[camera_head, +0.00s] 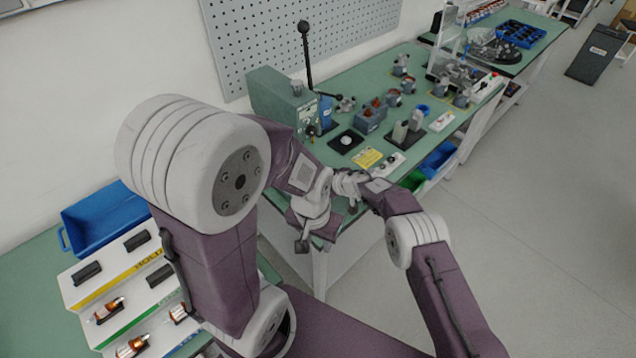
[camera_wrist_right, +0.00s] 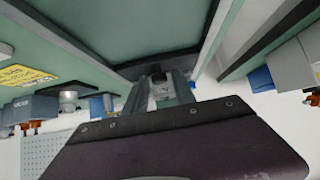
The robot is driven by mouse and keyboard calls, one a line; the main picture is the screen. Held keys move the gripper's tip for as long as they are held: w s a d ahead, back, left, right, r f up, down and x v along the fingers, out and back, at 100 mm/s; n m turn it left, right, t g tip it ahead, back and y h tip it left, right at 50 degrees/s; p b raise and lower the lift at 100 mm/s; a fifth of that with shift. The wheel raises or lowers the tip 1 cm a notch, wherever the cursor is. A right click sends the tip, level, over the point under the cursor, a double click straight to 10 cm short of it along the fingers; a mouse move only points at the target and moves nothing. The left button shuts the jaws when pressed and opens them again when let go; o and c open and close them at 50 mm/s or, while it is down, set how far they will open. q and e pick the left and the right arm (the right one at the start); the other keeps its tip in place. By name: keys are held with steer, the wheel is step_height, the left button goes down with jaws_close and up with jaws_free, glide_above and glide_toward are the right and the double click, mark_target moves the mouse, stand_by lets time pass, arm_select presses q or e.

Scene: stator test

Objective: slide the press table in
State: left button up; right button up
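The green press-like unit (camera_head: 284,103) stands at the left end of the far green bench, with a tall black-knobbed lever (camera_head: 305,52) at its front. I cannot make out its sliding table for certain. My left gripper (camera_head: 303,240) hangs low, close to the near edge of the bench. It is small and partly hidden by the wrist, so its opening is unclear. My right arm reaches in from the lower right, its wrist near the bench edge. In the right wrist view, my right gripper (camera_wrist_right: 162,88) points towards a dark green-edged surface (camera_wrist_right: 150,35); its finger gap is unclear.
A black mat with a white disc (camera_head: 346,141), a yellow label (camera_head: 367,158) and several copper-wound parts lie on the bench. A blue bin (camera_head: 100,228) and a rack of coils (camera_head: 125,290) stand at left.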

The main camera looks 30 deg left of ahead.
stand_by(0.3)
steer(key=shift+d+r+p, duration=0.1)
steer(key=shift+r+p, duration=0.2)
steer(key=shift+p, duration=0.1)
steer(key=p+v, duration=0.4)
steer(key=p, duration=0.1)
steer(key=shift+s+d+r, duration=0.1)
steer(key=shift+d+r, duration=0.15)
steer(key=shift+s+d+r+p, duration=0.15)
steer(key=shift+d+p, duration=0.2)
steer(key=shift+d, duration=0.05)
